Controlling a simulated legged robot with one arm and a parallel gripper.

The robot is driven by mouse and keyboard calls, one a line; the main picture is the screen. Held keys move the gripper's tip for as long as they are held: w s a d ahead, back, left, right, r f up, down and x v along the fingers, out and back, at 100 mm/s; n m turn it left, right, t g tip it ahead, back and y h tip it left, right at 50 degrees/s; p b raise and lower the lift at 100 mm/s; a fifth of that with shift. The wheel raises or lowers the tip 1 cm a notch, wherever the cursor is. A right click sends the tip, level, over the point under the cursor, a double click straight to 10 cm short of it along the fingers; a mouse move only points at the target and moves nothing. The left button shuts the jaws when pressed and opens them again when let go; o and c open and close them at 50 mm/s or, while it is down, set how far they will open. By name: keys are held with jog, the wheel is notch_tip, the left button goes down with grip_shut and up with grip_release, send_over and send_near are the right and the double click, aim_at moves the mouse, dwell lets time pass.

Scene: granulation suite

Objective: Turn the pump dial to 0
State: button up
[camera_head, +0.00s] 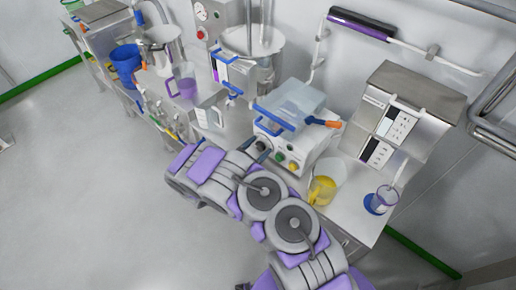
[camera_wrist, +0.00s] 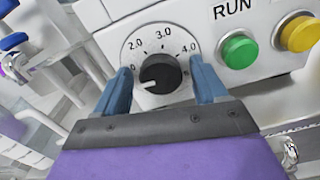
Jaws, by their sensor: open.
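The pump dial (camera_wrist: 160,73) is a black round knob on a white panel in the wrist view. Its white mark points left and slightly down, towards the lower-left end of the printed scale, near a partly hidden 0. The labels 2.0, 3.0 and 4.0 run over its top. My gripper (camera_wrist: 161,64) is open, with one blue finger on each side of the dial. Whether the fingers touch it is unclear. In the head view my gripper (camera_head: 258,150) is at the front of the white pump (camera_head: 306,152), and the dial is hard to make out.
A green RUN button (camera_wrist: 239,50) and a yellow button (camera_wrist: 300,33) sit right of the dial. On the bench, a beaker of yellow liquid (camera_head: 323,190) and a steel instrument box (camera_head: 408,105) stand to the right. Jugs stand to the left. Floor on the left is clear.

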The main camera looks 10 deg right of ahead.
jog(key=c, duration=1.1)
jog(key=shift+o, duration=0.2)
jog(key=shift+n, duration=0.3)
jog(key=n, duration=0.4)
jog(key=shift+r+n, duration=0.1)
jog(key=shift+n, duration=1.1)
jog(key=o, duration=1.1)
jog(key=shift+c, duration=0.2)
